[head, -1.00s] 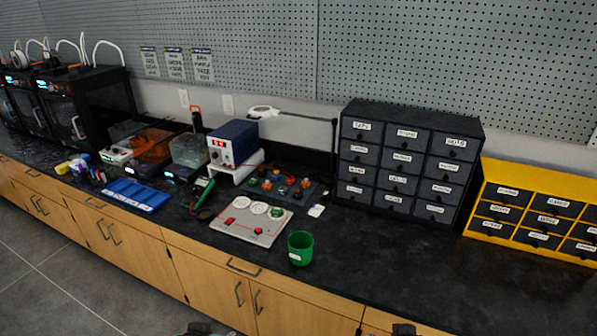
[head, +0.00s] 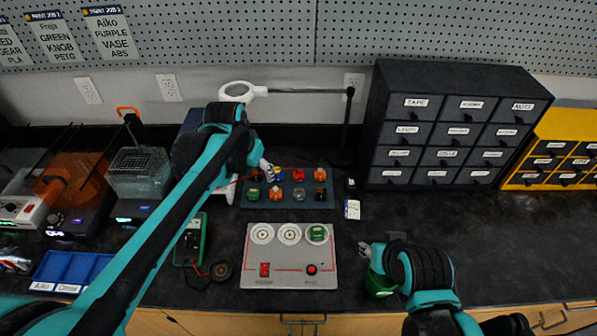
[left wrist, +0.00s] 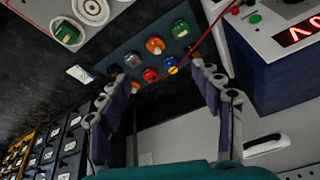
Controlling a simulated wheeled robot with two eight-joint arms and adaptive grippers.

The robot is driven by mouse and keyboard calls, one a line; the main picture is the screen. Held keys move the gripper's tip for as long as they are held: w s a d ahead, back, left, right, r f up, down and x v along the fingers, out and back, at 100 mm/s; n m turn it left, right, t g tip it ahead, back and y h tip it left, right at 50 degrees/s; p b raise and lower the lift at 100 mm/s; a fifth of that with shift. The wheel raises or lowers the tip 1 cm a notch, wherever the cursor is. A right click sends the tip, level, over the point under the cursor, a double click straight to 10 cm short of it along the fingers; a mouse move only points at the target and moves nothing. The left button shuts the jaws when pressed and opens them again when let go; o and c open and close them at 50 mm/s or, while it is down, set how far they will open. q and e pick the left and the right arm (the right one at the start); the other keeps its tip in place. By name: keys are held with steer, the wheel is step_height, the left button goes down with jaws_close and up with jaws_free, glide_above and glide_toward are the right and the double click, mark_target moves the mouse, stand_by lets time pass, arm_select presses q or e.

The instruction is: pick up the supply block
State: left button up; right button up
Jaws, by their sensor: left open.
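A dark board (head: 244,206) on the counter holds several small coloured blocks. They include a green block (head: 253,194), an orange block (head: 275,194), a red block (head: 298,175) and a grey one (head: 299,194). I cannot tell by label which is the supply block. My left gripper (head: 266,167) is above the board's back left edge, partly hidden by its arm. In the left wrist view it is open and empty (left wrist: 160,88), with a blue block (left wrist: 171,64) and a red block (left wrist: 150,75) beyond its fingers. My right gripper (head: 378,249) is by a green cup (head: 379,286); its opening is unclear.
A grey panel (head: 290,274) with three round sockets lies in front of the board, a green block on its right socket. A multimeter (head: 190,240) lies left. A black drawer cabinet (head: 430,140) stands right. A blue power unit (left wrist: 262,75) is close to the left gripper.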

arm_select(q)
steer(key=w+d+f+m+g+p, duration=0.1)
steer(key=w+d+f+m, duration=0.15)
steer(key=w, duration=0.55)
steer(key=m+g+p, duration=0.2)
steer(key=p, duration=0.1)
glide_toward(299, 174)
steer(key=f, duration=0.1)
steer(key=f+b, duration=0.1)
steer(key=shift+w+f, duration=0.3)
steer(key=f+b, duration=0.1)
steer(key=f, duration=0.2)
steer(key=f+b, duration=0.1)
steer(key=shift+w+d+f+b, duration=0.15)
steer(key=shift+d+b, duration=0.15)
steer(key=shift+d, duration=0.05)
steer(key=shift+w+f, duration=0.1)
steer(key=shift+f, duration=0.3)
steer(key=shift+r, duration=0.1)
steer(key=shift+c, duration=0.9)
steer(key=c, duration=1)
